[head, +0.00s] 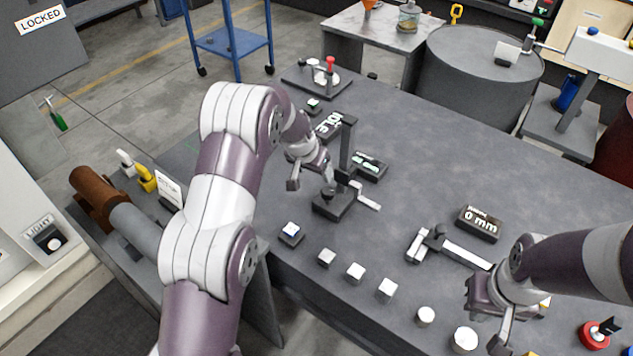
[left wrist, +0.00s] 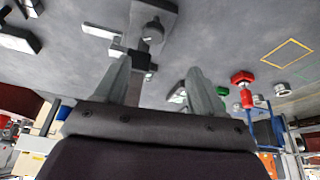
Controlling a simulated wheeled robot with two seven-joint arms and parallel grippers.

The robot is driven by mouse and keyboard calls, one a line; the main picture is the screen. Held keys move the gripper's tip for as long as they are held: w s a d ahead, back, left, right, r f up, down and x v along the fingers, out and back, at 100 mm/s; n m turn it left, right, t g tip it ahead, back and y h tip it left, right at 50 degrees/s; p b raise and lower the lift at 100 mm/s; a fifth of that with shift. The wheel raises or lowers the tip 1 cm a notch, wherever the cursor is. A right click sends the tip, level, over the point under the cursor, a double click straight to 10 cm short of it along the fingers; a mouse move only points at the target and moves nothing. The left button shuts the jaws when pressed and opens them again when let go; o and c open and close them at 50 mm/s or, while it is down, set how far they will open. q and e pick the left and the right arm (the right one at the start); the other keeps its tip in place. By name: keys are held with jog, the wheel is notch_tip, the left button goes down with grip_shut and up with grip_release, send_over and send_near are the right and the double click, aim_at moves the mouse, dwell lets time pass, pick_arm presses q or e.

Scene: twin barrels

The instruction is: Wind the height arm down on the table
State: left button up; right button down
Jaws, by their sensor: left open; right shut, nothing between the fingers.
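The height gauge stands on the grey table (head: 420,130), with a dark upright post (head: 346,145) on a block base (head: 333,204). A light crank handle (head: 368,201) sticks out at its right side. My left gripper (head: 311,180) is open and empty, just left of the post and above the base; I cannot tell whether it touches the gauge. In the left wrist view, part of the gauge (left wrist: 150,25) shows beyond the spread fingers of the left gripper (left wrist: 157,82). My right gripper (head: 492,318) is shut and empty above the table's right front, its tips partly hidden.
A black readout (head: 370,165) lies behind the gauge. A caliper (head: 450,246) and a "0 mm" display (head: 479,223) lie to the right. Several small pale blocks, one a cube (head: 356,271), line the front edge. A red-knobbed fixture (head: 320,78) stands at the back.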

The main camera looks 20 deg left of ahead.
aim_at(328, 191)
pick_arm(q)
jog(key=x, duration=0.3)
jog(key=p+x, duration=0.1)
jog(key=x, duration=0.3)
jog(key=d+p+x, duration=0.1)
jog(key=x, duration=0.3)
jog(key=shift+s, duration=0.15)
jog(key=shift+d+f, duration=0.35)
jog(key=shift+f, duration=0.25)
jog(key=shift+a, duration=0.1)
pick_arm(e)
jog(key=shift+d+r, duration=0.85)
jog(key=shift+r, duration=0.25)
pick_arm(q)
jog(key=shift+w+a+f, duration=0.1)
jog(key=shift+w, duration=0.15)
pick_arm(e)
jog(key=shift+a, duration=0.1)
pick_arm(q)
jog(key=c, duration=1.1)
